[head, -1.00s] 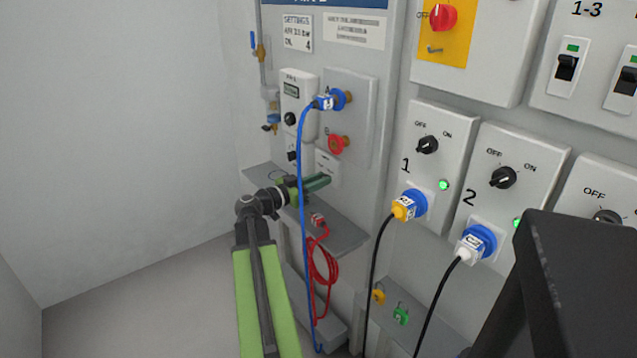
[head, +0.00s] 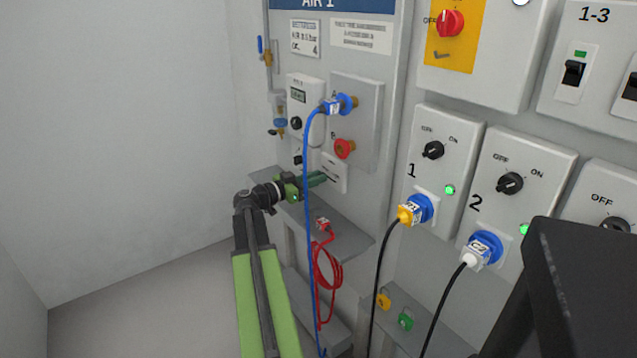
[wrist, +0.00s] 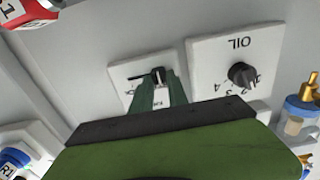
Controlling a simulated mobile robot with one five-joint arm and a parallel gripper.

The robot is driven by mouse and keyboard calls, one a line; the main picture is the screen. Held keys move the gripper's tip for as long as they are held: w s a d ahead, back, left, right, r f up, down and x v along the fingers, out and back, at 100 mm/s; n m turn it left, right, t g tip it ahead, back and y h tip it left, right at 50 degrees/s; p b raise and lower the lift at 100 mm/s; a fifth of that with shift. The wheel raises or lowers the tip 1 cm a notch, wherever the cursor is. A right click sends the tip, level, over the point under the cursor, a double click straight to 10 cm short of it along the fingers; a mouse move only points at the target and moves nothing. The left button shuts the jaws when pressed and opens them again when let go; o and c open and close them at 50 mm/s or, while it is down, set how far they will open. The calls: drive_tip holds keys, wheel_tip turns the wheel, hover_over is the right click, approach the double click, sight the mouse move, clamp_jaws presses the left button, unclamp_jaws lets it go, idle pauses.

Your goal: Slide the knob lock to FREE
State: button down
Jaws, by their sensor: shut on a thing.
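The knob lock is a small white plate (head: 335,174) low on the AIR 1 panel. It also shows in the wrist view, where the picture is upside down, as a plate (wrist: 125,74) with a dark slider tab (wrist: 158,74) and a slot line. My gripper (head: 323,178) reaches the plate from the left. In the wrist view its green fingers (wrist: 159,92) are shut on the slider tab, with a small white label between them. The label's lettering is too small to read, and the fingers hide part of the plate.
An OIL dial (wrist: 241,75) sits close beside the plate. A blue hose (head: 306,210) hangs in front of the panel near my gripper. A red plug (head: 322,224) with a coiled red cord is on the grey shelf (head: 355,242) below. Free room lies left, by the bare wall.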

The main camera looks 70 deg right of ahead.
drive_tip(key=shift+w+d+r, duration=0.1)
drive_tip(key=shift+w+d, duration=0.05)
drive_tip(key=shift+w, duration=0.15)
drive_tip(key=c, duration=1.4)
unclamp_jaws()
drive_tip(key=shift+o, duration=0.6)
drive_tip(key=v, duration=1.7)
drive_tip(key=shift+a, duration=0.25)
